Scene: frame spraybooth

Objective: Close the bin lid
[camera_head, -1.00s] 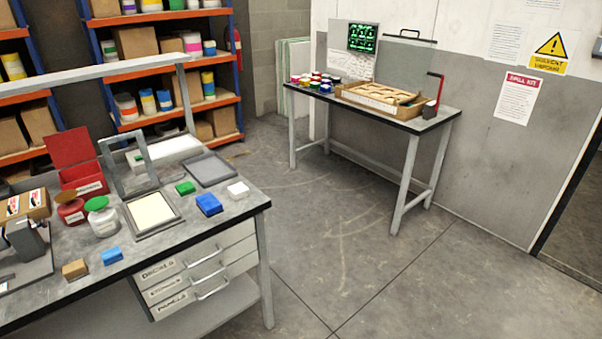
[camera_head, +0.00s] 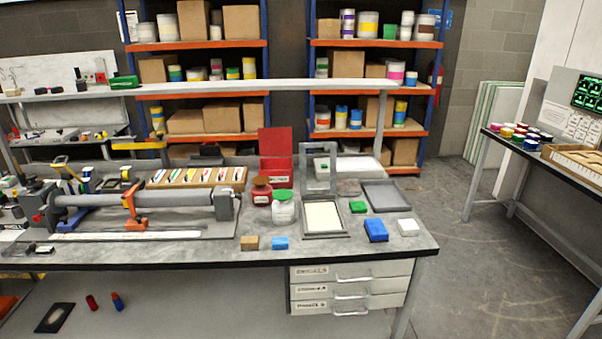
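A red bin (camera_head: 282,166) stands toward the back of the workbench, right of its middle. Its red lid (camera_head: 275,141) stands upright at the back of the bin, so the bin is open. A red jar (camera_head: 262,193) and a white jar with a green cap (camera_head: 283,209) stand in front and hide part of the bin. Neither of my grippers is in view.
The workbench (camera_head: 190,255) also carries a grey frame (camera_head: 319,169), a screen-like tray (camera_head: 322,219), a blue block (camera_head: 376,230) and a long clamp-like device (camera_head: 140,204). Drawers (camera_head: 330,290) sit below at right. Open floor (camera_head: 470,270) lies to the right.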

